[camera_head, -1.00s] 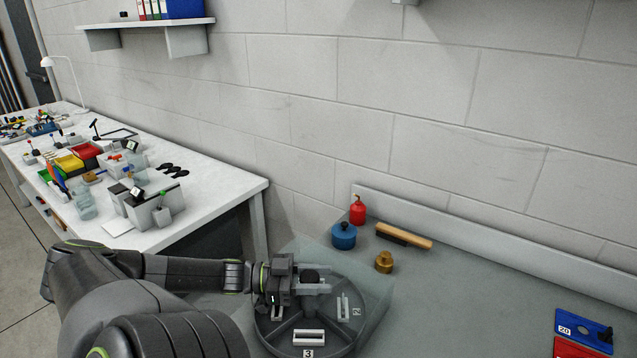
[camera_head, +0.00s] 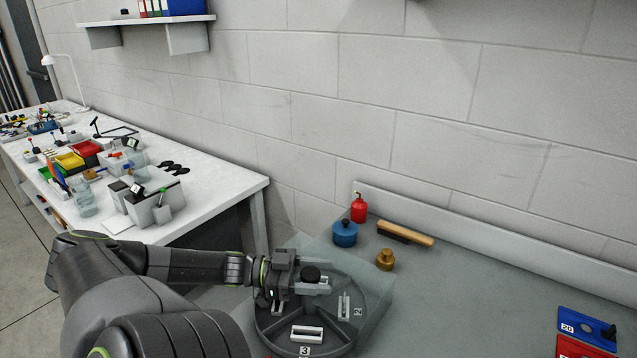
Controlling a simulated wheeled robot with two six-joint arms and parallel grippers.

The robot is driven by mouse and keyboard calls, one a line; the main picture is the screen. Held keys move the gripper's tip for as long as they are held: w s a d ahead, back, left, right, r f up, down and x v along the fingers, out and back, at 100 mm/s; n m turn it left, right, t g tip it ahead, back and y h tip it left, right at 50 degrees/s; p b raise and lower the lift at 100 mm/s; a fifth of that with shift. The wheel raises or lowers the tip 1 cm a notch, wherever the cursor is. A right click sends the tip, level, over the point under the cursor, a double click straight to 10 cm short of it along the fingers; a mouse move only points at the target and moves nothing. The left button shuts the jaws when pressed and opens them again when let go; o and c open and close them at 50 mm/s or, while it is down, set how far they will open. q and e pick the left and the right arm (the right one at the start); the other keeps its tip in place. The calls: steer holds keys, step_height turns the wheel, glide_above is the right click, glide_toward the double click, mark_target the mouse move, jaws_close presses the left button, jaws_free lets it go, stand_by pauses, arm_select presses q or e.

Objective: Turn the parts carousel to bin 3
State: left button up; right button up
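The parts carousel (camera_head: 347,341) is a round dark grey tray with wedge-shaped compartments on the bench. Bin 3 (camera_head: 307,333), with a white bar and a label "3", faces the front. Bin 2 (camera_head: 344,306), labelled "2", is on its right side. A black knob (camera_head: 311,273) stands at the carousel's centre. My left gripper (camera_head: 313,279) reaches in from the left, its light grey fingers at the knob; whether they press on it cannot be told. The gripper and arm hide the carousel's left part. My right gripper is not in view.
Behind the carousel stand a blue lidded pot (camera_head: 345,234), a red bottle (camera_head: 358,209), a brass piece (camera_head: 385,259) and a wooden-handled brush (camera_head: 405,234). A blue tray (camera_head: 585,328) is at far right. A cluttered white table (camera_head: 215,190) is at left. The bench's middle right is clear.

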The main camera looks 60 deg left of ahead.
arm_select(q)
steer(key=shift+o, duration=0.2)
steer(key=v, duration=1.7)
steer(key=shift+a, duration=0.2)
steer(key=shift+s, duration=0.15)
